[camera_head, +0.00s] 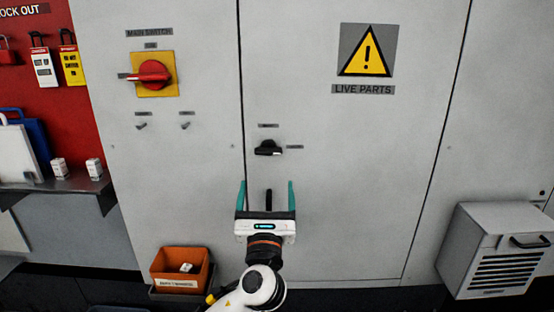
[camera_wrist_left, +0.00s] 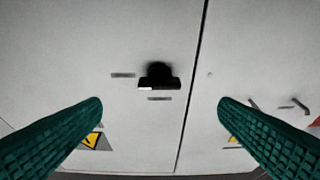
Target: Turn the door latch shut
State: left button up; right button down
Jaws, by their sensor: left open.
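The door latch (camera_head: 268,147) is a small black knob on the grey cabinet door, just right of the door seam. Its grip lies roughly level, with small labels above it and to its right. In the left wrist view the latch (camera_wrist_left: 159,80) shows between the fingers and beyond them, with the picture turned over. My left gripper (camera_head: 266,184) is open, its two teal fingers pointing up below the latch in the head view. Nothing is seen between the fingertips, and they look apart from the latch. My right gripper is not in view.
A red main switch (camera_head: 149,75) on a yellow plate is at upper left of the latch. A warning sign (camera_head: 366,50) is at upper right. An orange bin (camera_head: 181,268) stands low on the left, a vented grey box (camera_head: 497,250) on the right. The door around the latch is clear.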

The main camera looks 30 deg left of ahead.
aim_at(268, 150)
pick_arm(q)
jog(key=p+x, duration=0.2)
jog(key=x, duration=0.8)
jog(key=shift+w, duration=0.1)
jog(key=shift+f, duration=0.1)
jog(key=c, duration=1)
